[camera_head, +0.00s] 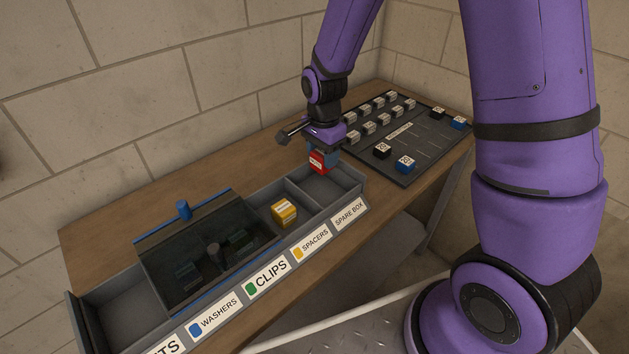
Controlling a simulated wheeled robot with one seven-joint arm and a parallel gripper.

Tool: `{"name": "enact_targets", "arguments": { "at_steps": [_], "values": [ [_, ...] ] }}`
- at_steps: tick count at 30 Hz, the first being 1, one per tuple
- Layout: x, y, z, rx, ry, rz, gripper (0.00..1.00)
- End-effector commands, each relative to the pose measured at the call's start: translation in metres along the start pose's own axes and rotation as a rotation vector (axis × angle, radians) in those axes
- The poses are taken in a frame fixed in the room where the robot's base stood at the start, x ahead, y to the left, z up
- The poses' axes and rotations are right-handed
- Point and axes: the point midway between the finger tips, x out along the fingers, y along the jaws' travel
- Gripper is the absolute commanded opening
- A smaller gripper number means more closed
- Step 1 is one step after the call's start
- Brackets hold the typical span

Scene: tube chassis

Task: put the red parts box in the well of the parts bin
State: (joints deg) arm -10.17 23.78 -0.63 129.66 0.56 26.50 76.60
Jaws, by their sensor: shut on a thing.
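The red parts box (318,162) is small, with a white label on its top edge. My gripper (321,149) is shut on it from above. The box appears above the rear edge of the parts bin (352,188), near the compartment labelled SPARE BOX; its exact height is hard to tell. The grey bin has a row of wells with front labels. The far-left well (118,312) looks empty; its label is cut off by the frame and ends in "TS". A yellow box (284,211) sits in the SPACERS well.
A dark see-through lid (205,255) with a blue knob (184,209) covers the WASHERS and CLIPS wells. A dark tray (425,150) with several white, black and blue blocks lies at the right. Bare wooden table (180,180) lies behind the bin.

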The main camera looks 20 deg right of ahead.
Motion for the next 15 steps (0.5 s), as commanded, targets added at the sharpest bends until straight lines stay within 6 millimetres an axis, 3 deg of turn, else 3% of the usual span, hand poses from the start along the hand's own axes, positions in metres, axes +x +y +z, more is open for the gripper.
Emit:
{"name": "enact_targets", "arguments": {
  "at_steps": [9, 15],
  "values": [
    [0.047, 0.001, 0.000, 0.002, -0.001, 0.005, 0.23],
    [0.060, 0.000, 0.000, 0.000, 0.000, 0.002, 0.23]
  ]
}}
